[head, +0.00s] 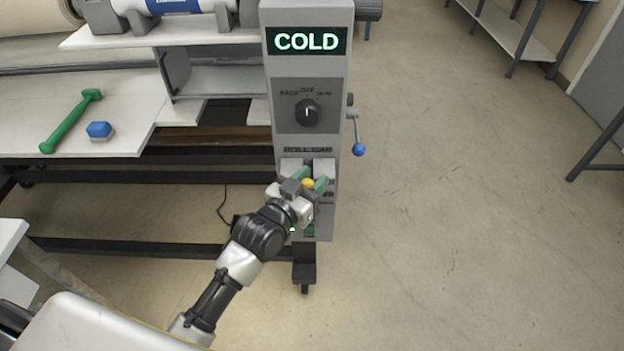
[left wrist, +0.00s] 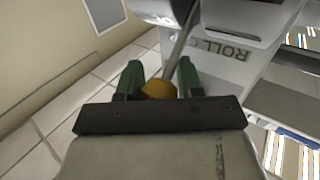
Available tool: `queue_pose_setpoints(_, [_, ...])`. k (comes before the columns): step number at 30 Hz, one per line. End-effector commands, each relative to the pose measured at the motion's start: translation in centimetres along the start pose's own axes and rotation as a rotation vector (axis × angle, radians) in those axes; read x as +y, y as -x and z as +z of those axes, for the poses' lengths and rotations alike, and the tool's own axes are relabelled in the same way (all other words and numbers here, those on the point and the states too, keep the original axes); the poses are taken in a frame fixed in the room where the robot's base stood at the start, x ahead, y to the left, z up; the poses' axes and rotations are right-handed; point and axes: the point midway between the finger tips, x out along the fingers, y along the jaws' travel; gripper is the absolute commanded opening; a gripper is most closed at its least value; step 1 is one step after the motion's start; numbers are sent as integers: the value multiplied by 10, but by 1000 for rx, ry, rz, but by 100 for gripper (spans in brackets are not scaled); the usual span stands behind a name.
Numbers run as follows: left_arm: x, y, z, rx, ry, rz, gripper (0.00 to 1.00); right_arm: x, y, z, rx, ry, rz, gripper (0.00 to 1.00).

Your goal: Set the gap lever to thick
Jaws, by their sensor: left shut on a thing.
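The gap lever has a yellow knob (head: 308,182) on the front of the grey control column (head: 312,90). My left gripper (head: 305,185), with green fingers, is shut on this knob at the lower part of the column. In the left wrist view the yellow knob (left wrist: 158,89) sits between the two green fingers (left wrist: 160,80). A thin grey lever rod (left wrist: 183,38) rises from it toward a pale panel lettered "ROLL". The lever's setting marks are covered or too small to read. My right gripper is not in view.
A "COLD" display (head: 307,41) and a black dial (head: 307,112) are above the lever. A crank with a blue knob (head: 359,149) sticks out at the column's right. Floor is open at right.

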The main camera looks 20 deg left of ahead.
Motion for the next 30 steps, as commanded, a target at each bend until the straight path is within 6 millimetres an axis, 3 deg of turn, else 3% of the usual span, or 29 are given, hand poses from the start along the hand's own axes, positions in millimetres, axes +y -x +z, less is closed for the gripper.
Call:
queue_pose_setpoints(5, [2,2,7,15,-5,3,0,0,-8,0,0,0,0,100])
queue_pose_setpoints(19, [15,21,49,297,-201,8,0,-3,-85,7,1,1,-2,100])
queue_pose_setpoints(30, [18,23,50,348,-238,10,0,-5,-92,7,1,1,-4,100])
